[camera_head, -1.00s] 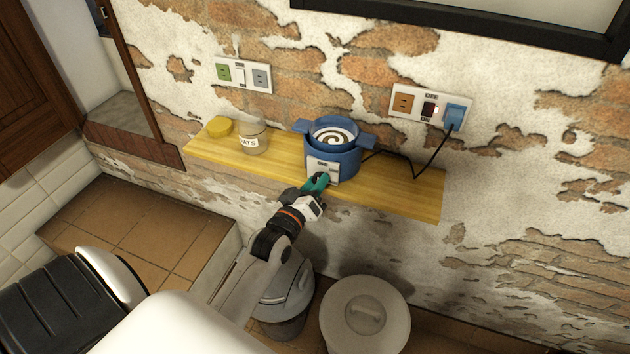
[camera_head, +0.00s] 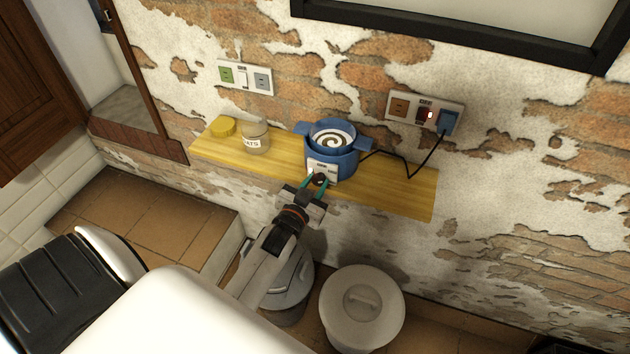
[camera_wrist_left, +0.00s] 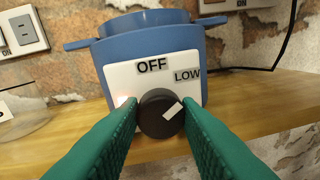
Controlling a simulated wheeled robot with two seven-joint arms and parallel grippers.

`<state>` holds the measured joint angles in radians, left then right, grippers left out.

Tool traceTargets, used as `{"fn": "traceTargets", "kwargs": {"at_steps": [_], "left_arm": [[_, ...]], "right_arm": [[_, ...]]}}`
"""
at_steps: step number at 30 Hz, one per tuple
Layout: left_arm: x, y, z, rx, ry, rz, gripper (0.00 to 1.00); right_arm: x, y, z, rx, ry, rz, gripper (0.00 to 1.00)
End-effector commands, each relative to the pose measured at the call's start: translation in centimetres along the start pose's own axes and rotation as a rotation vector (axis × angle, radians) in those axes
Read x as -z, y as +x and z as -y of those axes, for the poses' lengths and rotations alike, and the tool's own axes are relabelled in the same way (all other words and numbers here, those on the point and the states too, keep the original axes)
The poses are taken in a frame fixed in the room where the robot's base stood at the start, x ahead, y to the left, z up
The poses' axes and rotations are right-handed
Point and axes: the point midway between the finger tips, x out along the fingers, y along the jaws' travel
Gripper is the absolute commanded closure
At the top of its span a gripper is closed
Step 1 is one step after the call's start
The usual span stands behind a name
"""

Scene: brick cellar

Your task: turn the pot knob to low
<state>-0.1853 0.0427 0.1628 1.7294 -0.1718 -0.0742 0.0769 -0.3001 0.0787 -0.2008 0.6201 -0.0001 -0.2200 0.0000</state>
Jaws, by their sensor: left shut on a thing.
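The blue pot (camera_head: 346,163) stands on the yellow wooden shelf, with a dark spiral on pale contents inside. Its white front panel (camera_wrist_left: 118,75) reads OFF at the top and LOW at the upper right. The dark round pot knob (camera_wrist_left: 155,118) has a white mark on its right side, slanting toward the upper right, roughly toward LOW. My left gripper (camera_head: 318,181) has its green fingers on either side of the knob and is shut on it. The fingers hide the panel's lower sides. My right gripper is not in view.
Lidded bins (camera_head: 362,308) stand below.

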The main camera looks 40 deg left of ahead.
Motion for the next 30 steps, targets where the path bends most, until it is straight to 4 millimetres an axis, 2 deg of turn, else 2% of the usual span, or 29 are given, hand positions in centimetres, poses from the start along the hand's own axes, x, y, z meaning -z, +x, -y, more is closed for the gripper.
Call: {"fn": "traceTargets", "kwargs": {"at_steps": [9,23,24,27,30], "left_arm": [[-0.03,0.00,0.03,-0.007,0.087,-0.007,0.93],[0.01,0.00,0.03,-0.007,0.095,-0.008,0.93],[0.01,0.00,0.03,-0.007,0.095,-0.008,0.64],[0.00,0.00,0.03,-0.007,0.095,-0.008,0.48],[0.00,0.00,0.03,-0.007,0.094,-0.008,0.48]], "right_arm": [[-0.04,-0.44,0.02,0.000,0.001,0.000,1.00],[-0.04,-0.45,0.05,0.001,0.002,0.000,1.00],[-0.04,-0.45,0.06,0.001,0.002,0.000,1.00],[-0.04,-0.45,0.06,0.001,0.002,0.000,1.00],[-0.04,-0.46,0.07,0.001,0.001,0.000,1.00]]}}
